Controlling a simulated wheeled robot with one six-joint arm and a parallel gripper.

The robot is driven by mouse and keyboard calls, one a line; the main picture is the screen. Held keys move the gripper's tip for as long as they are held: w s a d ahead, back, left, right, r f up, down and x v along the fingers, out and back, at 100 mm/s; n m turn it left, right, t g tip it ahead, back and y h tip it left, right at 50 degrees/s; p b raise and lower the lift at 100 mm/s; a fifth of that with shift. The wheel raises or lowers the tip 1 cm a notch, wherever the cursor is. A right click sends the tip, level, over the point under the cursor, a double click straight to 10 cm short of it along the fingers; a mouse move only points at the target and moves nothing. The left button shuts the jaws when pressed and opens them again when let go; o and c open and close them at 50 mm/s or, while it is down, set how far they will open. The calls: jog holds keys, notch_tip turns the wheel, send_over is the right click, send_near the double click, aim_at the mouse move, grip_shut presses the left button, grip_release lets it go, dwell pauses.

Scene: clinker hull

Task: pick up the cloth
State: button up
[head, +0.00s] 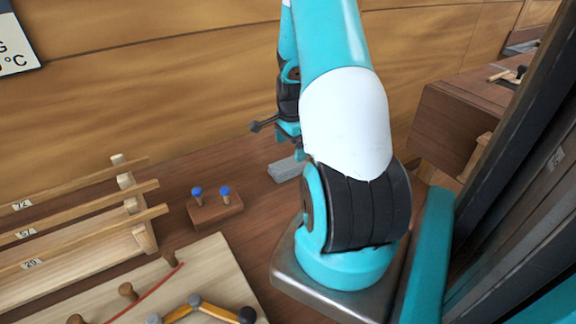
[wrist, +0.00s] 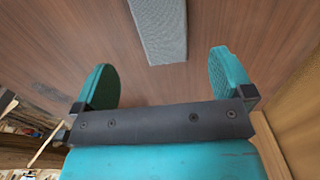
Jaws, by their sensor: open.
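The cloth (wrist: 160,28) is a grey, finely textured, folded strip lying on the brown wooden surface. In the wrist view it lies at the top centre, and its upper end runs out of the picture. My gripper (wrist: 165,75) is open, with its two teal fingers wide apart. The cloth's near end lies in line with the gap between the fingers, and nothing is held. In the head view the cloth (head: 286,168) shows as a small grey piece left of my arm, which partly hides it. My gripper is mostly hidden behind my arm there.
A small wooden block with two blue-topped pegs (head: 215,208) stands left of the cloth. Slatted wooden racks with number labels (head: 80,224) and a pale board with pegs (head: 190,285) lie further left. A wooden wall (head: 150,80) rises behind. A brown wooden box (head: 455,125) stands at right.

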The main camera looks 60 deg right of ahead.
aim_at(288, 164)
notch_tip(288, 164, down, 2)
jog(key=shift+f, duration=0.25)
jog(key=f, duration=0.1)
jog(key=f+p, duration=0.2)
jog(key=f, duration=0.1)
jog(key=shift+w+a, duration=0.3)
jog(key=shift+w, duration=0.05)
jog(key=shift+f, duration=0.55)
jog(key=c, duration=1.1)
notch_tip(288, 164, up, 20)
jog(key=b, duration=0.3)
